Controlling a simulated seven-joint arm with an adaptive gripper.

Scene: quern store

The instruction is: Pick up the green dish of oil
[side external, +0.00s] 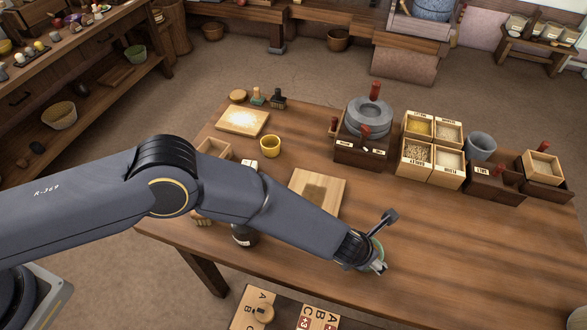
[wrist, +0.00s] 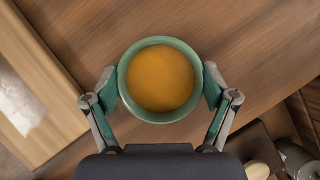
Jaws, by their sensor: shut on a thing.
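The green dish of oil (wrist: 160,118) is a round green bowl with golden-orange liquid in it, in the middle of the wrist view. My gripper (wrist: 160,92) has one finger against each side of the dish and is shut on it. In the side view my gripper (side external: 376,266) is over the front part of the wooden table. There the green dish (side external: 378,250) is mostly hidden behind my gripper, with only a bit of green rim showing. I cannot tell whether the dish touches the table.
A pale wooden board (side external: 331,186) lies left of the dish. A yellow cup (side external: 270,146), a stone quern (side external: 369,117) and grain boxes (side external: 418,158) stand farther back. A dark bottle (side external: 244,236) stands beside my arm. The table right of the dish is clear.

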